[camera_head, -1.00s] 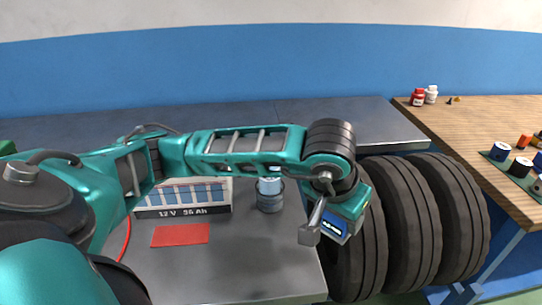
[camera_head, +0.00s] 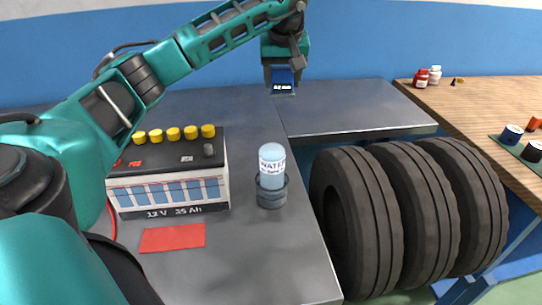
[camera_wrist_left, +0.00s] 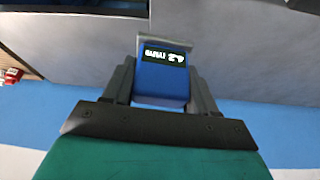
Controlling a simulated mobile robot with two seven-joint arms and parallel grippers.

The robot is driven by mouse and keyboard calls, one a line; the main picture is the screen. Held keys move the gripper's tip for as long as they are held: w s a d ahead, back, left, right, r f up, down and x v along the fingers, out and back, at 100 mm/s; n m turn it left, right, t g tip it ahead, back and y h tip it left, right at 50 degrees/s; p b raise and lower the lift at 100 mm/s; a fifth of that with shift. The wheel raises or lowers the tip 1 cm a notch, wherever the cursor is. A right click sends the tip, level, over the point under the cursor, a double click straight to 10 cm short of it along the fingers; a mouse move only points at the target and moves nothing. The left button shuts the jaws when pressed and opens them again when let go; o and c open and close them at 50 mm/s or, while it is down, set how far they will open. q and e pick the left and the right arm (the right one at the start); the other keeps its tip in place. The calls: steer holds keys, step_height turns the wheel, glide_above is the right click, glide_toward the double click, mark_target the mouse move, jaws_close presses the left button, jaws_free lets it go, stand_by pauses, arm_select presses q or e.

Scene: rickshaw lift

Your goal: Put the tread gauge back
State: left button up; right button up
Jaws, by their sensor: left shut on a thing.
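The tread gauge is a small blue block with a dark display. It shows in the head view (camera_head: 284,77) and in the left wrist view (camera_wrist_left: 162,78). My left gripper (camera_head: 282,70) is shut on it, with one finger on each side in the wrist view (camera_wrist_left: 162,95). The gauge hangs display outward over the far part of the grey bench; its exact height above the top is hard to tell. Several black tyres (camera_head: 355,225) stand in a row right of the bench. My right gripper is not in view.
A battery (camera_head: 168,175) with yellow caps, a water bottle (camera_head: 271,168) in a dark holder and a red cloth-like sheet (camera_head: 172,238) are on the grey bench (camera_head: 250,255). A wooden table (camera_head: 470,105) at right holds small bottles. The back right bench top is clear.

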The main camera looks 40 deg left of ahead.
arm_select(q)
steer(key=shift+n, duration=0.6)
steer(key=a+f, duration=0.1)
steer(key=f, duration=0.3)
steer(key=a+f+b, duration=0.1)
steer(key=f, duration=0.4)
steer(key=a+f+b, duration=0.1)
steer(key=f, duration=0.3)
steer(key=shift+a+f, duration=0.2)
steer(key=shift+f, duration=2.55)
steer(key=shift+f+b, duration=0.15)
steer(key=shift+b, duration=0.15)
steer(key=o, duration=0.9)
